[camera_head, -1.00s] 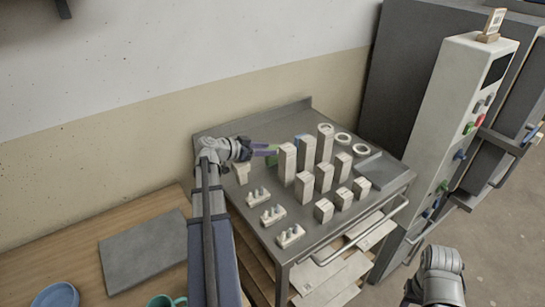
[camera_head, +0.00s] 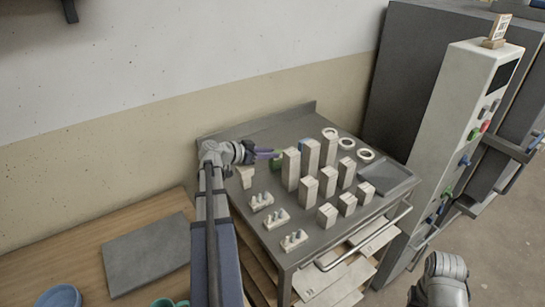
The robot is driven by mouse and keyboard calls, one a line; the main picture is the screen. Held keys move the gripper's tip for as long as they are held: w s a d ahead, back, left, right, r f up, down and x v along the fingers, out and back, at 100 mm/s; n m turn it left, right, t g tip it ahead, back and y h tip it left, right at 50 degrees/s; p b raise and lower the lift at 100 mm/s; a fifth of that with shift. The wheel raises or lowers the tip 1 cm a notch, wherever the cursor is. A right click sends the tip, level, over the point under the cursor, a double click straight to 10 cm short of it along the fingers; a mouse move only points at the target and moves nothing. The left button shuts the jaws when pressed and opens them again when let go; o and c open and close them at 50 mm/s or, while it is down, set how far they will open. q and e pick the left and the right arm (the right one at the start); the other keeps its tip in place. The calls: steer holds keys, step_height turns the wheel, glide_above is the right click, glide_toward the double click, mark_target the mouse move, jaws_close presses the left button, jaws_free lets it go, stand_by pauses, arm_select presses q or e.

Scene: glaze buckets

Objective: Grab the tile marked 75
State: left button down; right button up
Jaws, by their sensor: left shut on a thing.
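My left gripper (camera_head: 272,154) reaches in from the left over the grey cart top, at the left side of the tall pale blocks. My right gripper is out of view; only a grey part of my right arm shows at lower right.
Several pale blocks of differing height stand close together on the cart (camera_head: 255,134). White rings (camera_head: 347,143) and a shallow grey tray (camera_head: 386,179) lie to the right. Small pegged stands (camera_head: 276,218) line the front left. A tall control cabinet (camera_head: 452,115) stands right of the cart.

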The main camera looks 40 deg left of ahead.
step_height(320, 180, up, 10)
steer(key=p, duration=1)
